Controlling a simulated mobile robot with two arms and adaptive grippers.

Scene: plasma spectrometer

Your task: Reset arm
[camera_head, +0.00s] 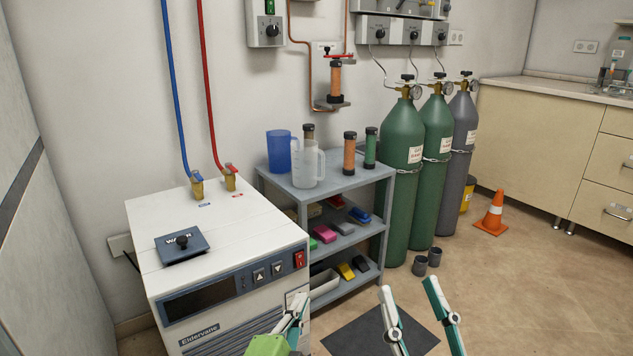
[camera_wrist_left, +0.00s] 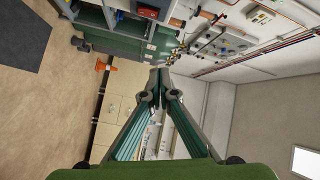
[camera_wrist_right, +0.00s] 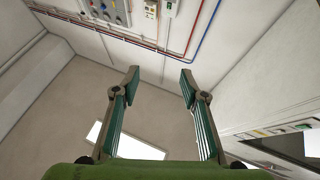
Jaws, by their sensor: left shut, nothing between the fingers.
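My left gripper (camera_head: 299,302) shows at the bottom of the head view, in front of the white Eldervane unit (camera_head: 225,235). In the left wrist view the fingers of this gripper (camera_wrist_left: 158,74) meet at the tips with nothing between them. My right gripper (camera_head: 407,286) is at the bottom of the head view, to the right of the left one. Its two fingers stand well apart. In the right wrist view this gripper (camera_wrist_right: 160,76) is open and empty, with only wall and ceiling between the fingers.
A grey shelf cart (camera_head: 345,178) holds a blue cup (camera_head: 279,150), a clear jug (camera_head: 307,166) and cartridges. Green gas cylinders (camera_head: 402,185) stand right of it. An orange cone (camera_head: 493,214) stands on the floor.

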